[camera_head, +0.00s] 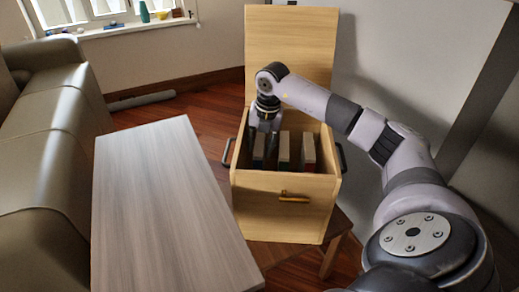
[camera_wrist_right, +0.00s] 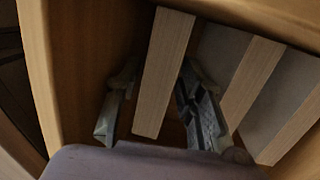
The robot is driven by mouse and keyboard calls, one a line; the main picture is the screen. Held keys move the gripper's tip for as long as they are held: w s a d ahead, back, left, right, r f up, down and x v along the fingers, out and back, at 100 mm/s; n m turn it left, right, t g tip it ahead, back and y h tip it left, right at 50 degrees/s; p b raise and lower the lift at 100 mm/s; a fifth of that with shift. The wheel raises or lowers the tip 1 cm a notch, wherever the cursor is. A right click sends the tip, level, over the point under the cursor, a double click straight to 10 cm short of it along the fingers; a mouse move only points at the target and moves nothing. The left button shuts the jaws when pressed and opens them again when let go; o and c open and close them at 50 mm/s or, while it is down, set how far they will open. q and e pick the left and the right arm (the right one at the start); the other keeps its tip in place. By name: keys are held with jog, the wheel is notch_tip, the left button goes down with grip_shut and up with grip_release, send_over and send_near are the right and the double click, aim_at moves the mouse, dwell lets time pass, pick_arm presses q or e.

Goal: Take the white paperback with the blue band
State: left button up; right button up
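An open wooden box (camera_head: 270,205) holds a row of upright books. In the head view their pale top edges show, the middle one (camera_head: 283,147) and right one (camera_head: 308,148) clearly. No white cover with a blue band can be made out; the covers are mostly hidden. My right gripper (camera_head: 266,122) points down into the left part of the box. In the right wrist view its two fingers (camera_wrist_right: 152,118) stand open on either side of one book (camera_wrist_right: 163,75), with visible gaps. I cannot tell whether this is the white paperback. My left gripper is out of view.
The box's raised lid (camera_head: 290,45) stands behind, and its walls are close around my right gripper. Two more books (camera_wrist_right: 250,82) stand to the right in the wrist view. A grey-topped table (camera_head: 160,210) is clear at left, beside a sofa (camera_head: 45,150).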

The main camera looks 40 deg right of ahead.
grip_shut()
jog(key=shift+r, duration=0.1)
dwell(0.6)
